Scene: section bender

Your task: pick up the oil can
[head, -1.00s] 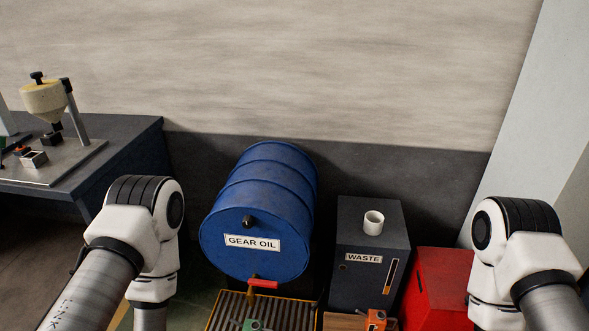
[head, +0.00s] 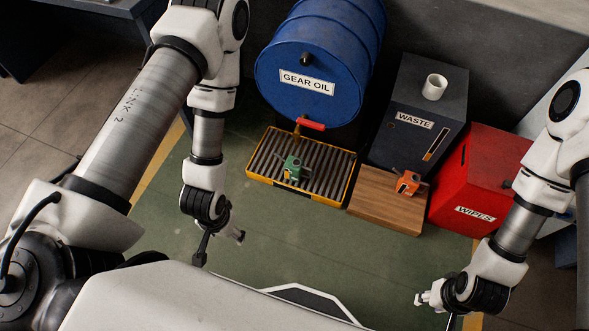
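Two small can-like items are in the head view. A green can (head: 293,169) stands on a slatted drip tray (head: 262,179) with a yellow rim, under the drum tap. An orange can (head: 408,183) stands on a wooden board (head: 386,212) to the right of it. I cannot tell from the picture which one is meant by the oil can. My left gripper (head: 220,249) is in front of and left of the tray, fingers apart and empty. My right gripper (head: 434,309) is low at the right, fingers apart and empty. Both are clear of the cans.
A blue gear oil drum (head: 318,65) with a red-handled tap (head: 311,124) lies behind the tray. A dark waste bin (head: 413,105) and a red wipes box (head: 481,178) stand to the right. The green floor (head: 300,240) in front is open.

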